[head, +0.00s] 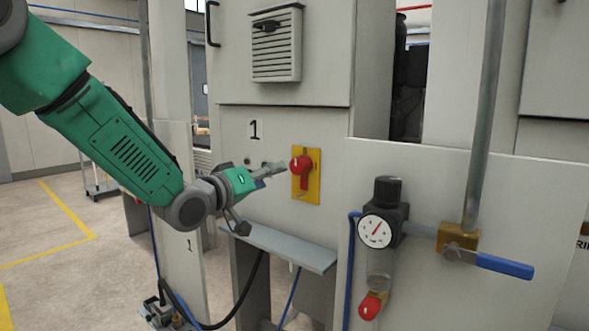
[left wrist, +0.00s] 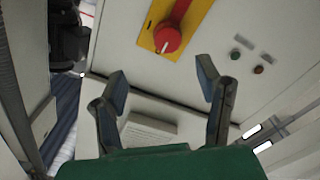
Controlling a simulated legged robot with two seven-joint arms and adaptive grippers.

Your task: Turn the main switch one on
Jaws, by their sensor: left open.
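The main switch (head: 301,165) is a red rotary knob with a red handle bar on a yellow plate (head: 316,177), below the number 1 on a grey cabinet. In the head view its bar points down. My left gripper (head: 272,169) is just left of the switch, pointing toward it. In the left wrist view the red switch (left wrist: 168,38) lies beyond the open fingers (left wrist: 162,84), roughly centred between them and apart from them. Nothing is between the fingers. My right gripper is not in view.
A grey ledge (head: 280,246) juts out below the switch. A pressure gauge (head: 375,231) with a red knob (head: 370,306) and a blue-handled valve (head: 504,266) stand to the right. A vertical pipe (head: 486,110) rises there. Small indicator buttons (left wrist: 235,54) sit near the switch.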

